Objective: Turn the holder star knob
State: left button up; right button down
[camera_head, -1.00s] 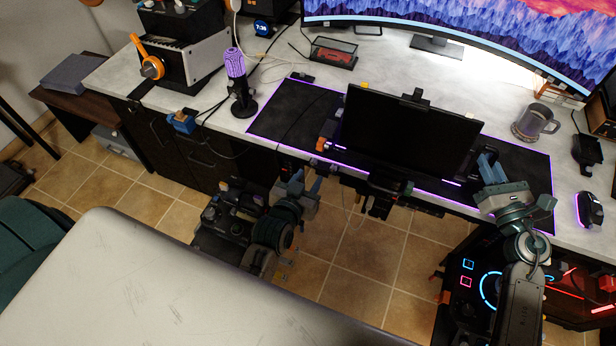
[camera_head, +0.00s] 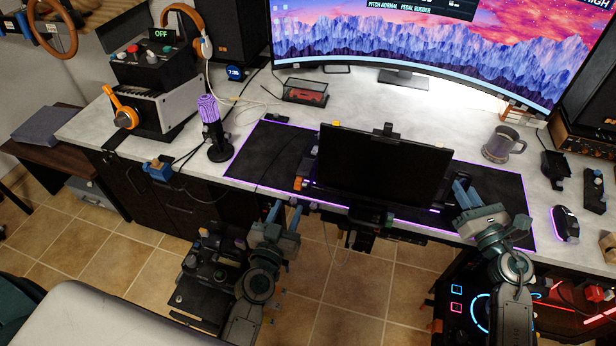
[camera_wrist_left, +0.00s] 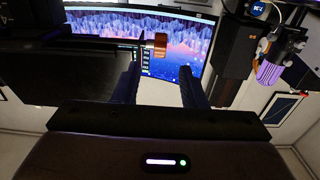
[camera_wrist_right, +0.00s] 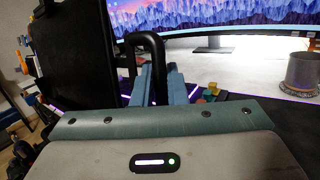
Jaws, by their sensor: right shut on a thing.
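A dark flat panel in a holder (camera_head: 380,175) stands on the black desk mat. A small orange knob (camera_head: 298,184) sits at its left side; I take this as the star knob, though its shape is too small to tell. In the left wrist view the orange knob (camera_wrist_left: 160,45) appears ahead, between the fingers. My left gripper (camera_head: 282,213) is open and empty, at the desk's front edge just below the knob. My right gripper (camera_head: 461,190) is at the panel's right side. In the right wrist view it is shut on a black looped handle (camera_wrist_right: 150,50), partly hidden by the fingers.
A purple microphone (camera_head: 213,125) and a blue clamp (camera_head: 158,170) are at the left. A mug (camera_head: 501,145) and a mouse (camera_head: 565,223) are at the right. A large curved monitor (camera_head: 420,45) stands behind. A black unit with knobs (camera_head: 210,280) is below the desk edge.

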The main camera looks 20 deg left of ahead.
aim_at(302, 178)
pick_arm(q)
jog(key=shift+w, duration=5.95)
jog(key=shift+c, duration=0.5)
grip_shut()
